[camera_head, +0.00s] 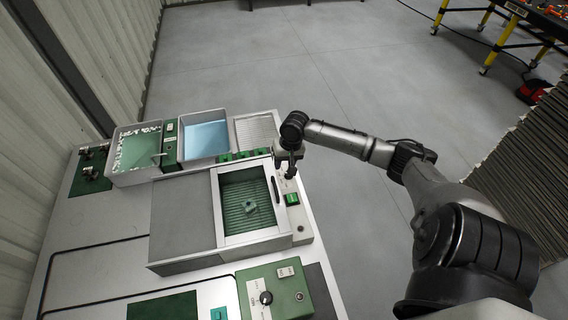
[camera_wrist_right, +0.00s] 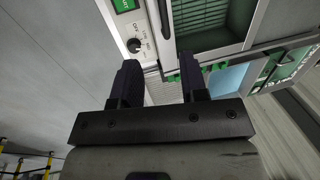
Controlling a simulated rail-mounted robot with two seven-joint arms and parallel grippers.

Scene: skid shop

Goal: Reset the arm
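My right arm reaches in from the right in the head view. My left gripper is not in view.
A green control box (camera_head: 290,290) sits in front. The floor (camera_head: 250,60) beyond is clear.

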